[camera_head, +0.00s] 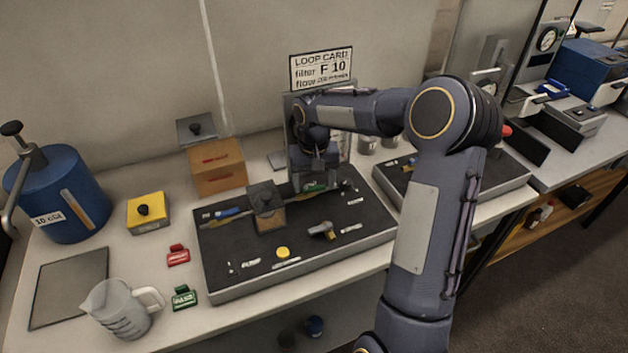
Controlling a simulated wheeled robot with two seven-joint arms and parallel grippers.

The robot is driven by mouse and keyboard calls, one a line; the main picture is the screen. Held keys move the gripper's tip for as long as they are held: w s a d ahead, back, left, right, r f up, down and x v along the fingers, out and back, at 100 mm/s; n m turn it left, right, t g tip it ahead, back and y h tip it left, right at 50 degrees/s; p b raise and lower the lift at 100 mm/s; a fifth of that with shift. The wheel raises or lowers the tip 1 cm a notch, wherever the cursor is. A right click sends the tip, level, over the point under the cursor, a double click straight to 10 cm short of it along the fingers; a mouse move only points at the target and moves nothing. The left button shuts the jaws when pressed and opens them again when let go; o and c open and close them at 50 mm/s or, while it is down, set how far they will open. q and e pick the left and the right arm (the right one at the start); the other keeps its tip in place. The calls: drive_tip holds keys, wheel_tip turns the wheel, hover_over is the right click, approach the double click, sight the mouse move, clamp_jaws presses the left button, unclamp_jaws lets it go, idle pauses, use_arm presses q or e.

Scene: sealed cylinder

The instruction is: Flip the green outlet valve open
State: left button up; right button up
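The green outlet valve (313,186) shows as a small green patch on the right part of the pipe at the back of the dark board (345,240). My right gripper (316,174) points down right over it and hides much of it, so I cannot tell how its handle stands or whether the fingers touch it. The finger gap is too small and dark to read. A blue valve handle (228,211) lies on the left end of the same pipe, beside a grey-topped housing (265,195). My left gripper is out of view.
A loop card (321,68) reading "filter F 10" stands behind my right arm. A yellow button (283,252) and a small lever fitting (322,230) sit on the board. A blue tank (62,195), clear jug (122,308), red tag (177,255) and green tag (184,297) stand left.

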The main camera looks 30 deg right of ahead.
sight(313, 186)
drive_tip(key=c, duration=0.8)
drive_tip(key=shift+o, duration=0.2)
drive_tip(key=shift+w+n, duration=0.25)
drive_tip(key=shift+n, duration=1.05)
drive_tip(key=o, duration=1)
drive_tip(key=shift+c, duration=0.2)
drive_tip(key=shift+d, duration=0.1)
drive_tip(key=shift+r, duration=3.9)
